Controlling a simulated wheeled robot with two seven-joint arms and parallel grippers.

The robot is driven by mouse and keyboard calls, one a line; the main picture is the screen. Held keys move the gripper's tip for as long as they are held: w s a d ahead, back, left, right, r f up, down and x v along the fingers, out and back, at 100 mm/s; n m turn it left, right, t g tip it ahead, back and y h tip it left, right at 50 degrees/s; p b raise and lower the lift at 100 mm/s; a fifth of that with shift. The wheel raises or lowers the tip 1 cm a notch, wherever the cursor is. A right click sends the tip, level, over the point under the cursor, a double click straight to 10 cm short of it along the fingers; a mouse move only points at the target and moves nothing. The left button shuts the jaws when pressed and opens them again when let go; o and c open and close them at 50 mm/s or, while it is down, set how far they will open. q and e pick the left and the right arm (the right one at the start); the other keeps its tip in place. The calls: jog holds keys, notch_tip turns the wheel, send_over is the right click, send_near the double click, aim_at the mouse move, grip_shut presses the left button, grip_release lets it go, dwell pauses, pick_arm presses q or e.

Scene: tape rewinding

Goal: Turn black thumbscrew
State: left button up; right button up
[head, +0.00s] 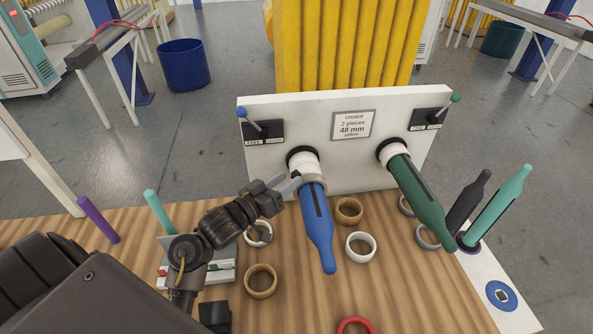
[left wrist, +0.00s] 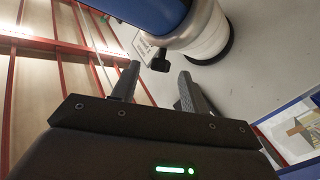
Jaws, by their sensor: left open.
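The black thumbscrew (left wrist: 160,62) shows in the left wrist view as a small dark knob beside the white collar (left wrist: 207,40) of the blue spindle (left wrist: 150,8). In the head view the blue spindle (head: 318,225) sticks out of the white panel (head: 290,118), tilted toward me, and the thumbscrew is hard to make out behind my fingers. My left gripper (head: 284,186) is open just left of the spindle's base. In the left wrist view my gripper's fingertips (left wrist: 158,72) are apart, with the thumbscrew between and just beyond them. I cannot tell whether they touch it. My right gripper is not in view.
A green spindle (head: 425,203) sticks out of the panel at right. Several tape rings lie on the wooden table, including a white one (head: 360,247), a tan one (head: 261,281) and a red one (head: 356,326). Teal (head: 497,205) and dark grey (head: 468,201) spindles stand at far right.

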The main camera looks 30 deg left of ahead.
aim_at(296, 172)
pick_arm(q)
jog(key=x, duration=0.2)
jog(key=shift+w+r, duration=0.1)
jog(key=shift+w, duration=0.2)
jog(key=shift+w+d, duration=0.3)
jog(key=shift+w, duration=0.35)
jog(key=shift+c, duration=0.4)
grip_shut()
